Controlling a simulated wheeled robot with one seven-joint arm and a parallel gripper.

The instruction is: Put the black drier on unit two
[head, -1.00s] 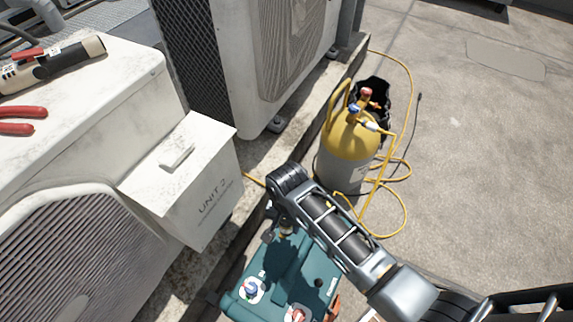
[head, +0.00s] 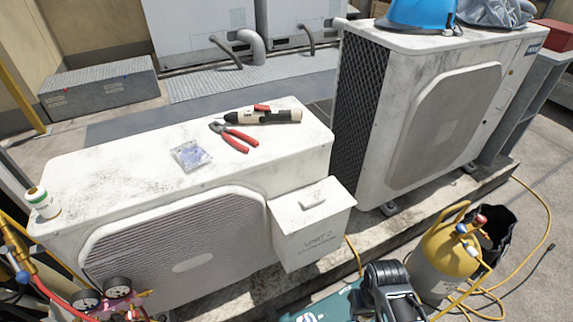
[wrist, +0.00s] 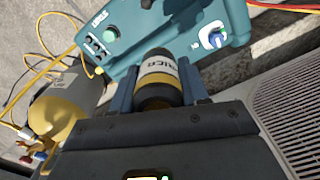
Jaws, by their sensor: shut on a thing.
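My gripper (wrist: 160,95) is shut on the black drier (wrist: 160,93), a short dark cylinder with a white and yellow label band, in the wrist view. A finger shows on each side of it. A teal machine (wrist: 135,40) lies beyond it. In the head view, unit two (head: 285,180) is the weathered white condenser at the left, with a box marked UNIT 2 (head: 310,235) on its right end. My gripper and the drier are out of sight in the head view; only part of my arm shows at the bottom edge.
Unit two's top holds red-handled pliers (head: 235,142), a cordless tool (head: 265,115), a clear packet (head: 191,156) and a small white-green container (head: 41,203). Bare top lies around them. Gauges (head: 118,287) are at lower left; a yellow cylinder (head: 440,265) stands right.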

